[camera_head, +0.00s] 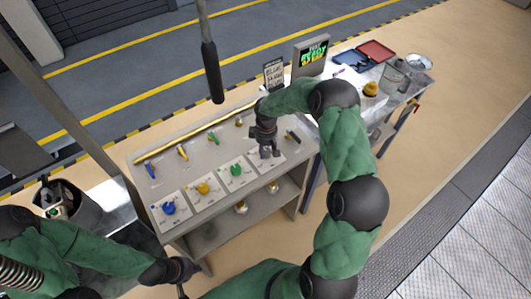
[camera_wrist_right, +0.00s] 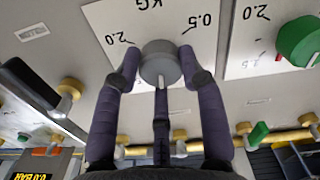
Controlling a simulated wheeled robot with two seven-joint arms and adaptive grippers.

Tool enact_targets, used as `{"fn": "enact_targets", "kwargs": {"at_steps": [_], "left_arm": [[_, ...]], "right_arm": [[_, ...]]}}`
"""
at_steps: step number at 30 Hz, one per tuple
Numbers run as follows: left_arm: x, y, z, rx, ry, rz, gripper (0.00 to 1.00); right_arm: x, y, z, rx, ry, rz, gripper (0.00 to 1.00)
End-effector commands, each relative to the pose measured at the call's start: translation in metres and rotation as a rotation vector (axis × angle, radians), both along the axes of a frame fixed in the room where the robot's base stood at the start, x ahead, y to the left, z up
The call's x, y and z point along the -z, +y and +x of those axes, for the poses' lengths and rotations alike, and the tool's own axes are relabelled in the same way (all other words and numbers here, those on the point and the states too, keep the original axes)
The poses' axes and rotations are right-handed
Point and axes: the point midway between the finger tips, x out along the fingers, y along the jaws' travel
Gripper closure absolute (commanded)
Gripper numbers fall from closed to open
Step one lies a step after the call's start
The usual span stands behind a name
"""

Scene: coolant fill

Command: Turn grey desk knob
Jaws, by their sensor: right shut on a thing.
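The grey knob (camera_wrist_right: 160,62) sits on a white dial plate (camera_wrist_right: 108,18) with black numbers and "KG" in the right wrist view. My right gripper (camera_wrist_right: 165,78) has its fingers closed around the knob's sides. In the head view my right gripper (camera_head: 266,148) is over the right end of the grey desk (camera_head: 192,138) and mostly hides the knob. My left gripper (camera_head: 182,275) is low at the front left of the desk, and its fingers are too small and dark to read.
Blue (camera_head: 168,208), yellow (camera_head: 203,188) and green (camera_head: 236,170) knobs sit on plates left of the gripper. Small coloured levers stand behind them. A dark pole (camera_head: 211,70) hangs above. A bin (camera_head: 75,210) stands at left.

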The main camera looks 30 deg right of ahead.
Motion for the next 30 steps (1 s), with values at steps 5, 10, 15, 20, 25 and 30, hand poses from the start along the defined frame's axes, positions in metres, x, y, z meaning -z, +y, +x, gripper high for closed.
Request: {"fn": "enact_targets", "kwargs": {"at_steps": [5,10,15,20,25,30], "left_arm": [[0.017,0.0,0.0,0.0,0.0,0.0,1.0],[0.027,0.0,0.0,0.0,0.0,0.0,1.0],[0.035,0.0,0.0,0.0,0.0,0.0,1.0],[0.04,0.0,0.0,0.0,0.0,0.0,1.0],[0.043,0.0,0.0,0.0,0.0,0.0,1.0],[0.044,0.0,0.0,0.0,0.0,0.0,1.0]], "right_arm": [[0.005,-0.001,-0.004,0.165,0.011,-0.002,0.92],[0.005,0.0,-0.005,0.312,0.012,-0.002,0.92],[0.004,0.001,-0.005,0.433,0.012,-0.002,0.92],[0.004,0.002,-0.006,0.514,0.015,-0.003,0.92],[0.004,0.002,-0.006,0.568,0.016,-0.003,0.92],[0.004,0.003,-0.006,0.592,0.017,-0.002,0.92]]}}
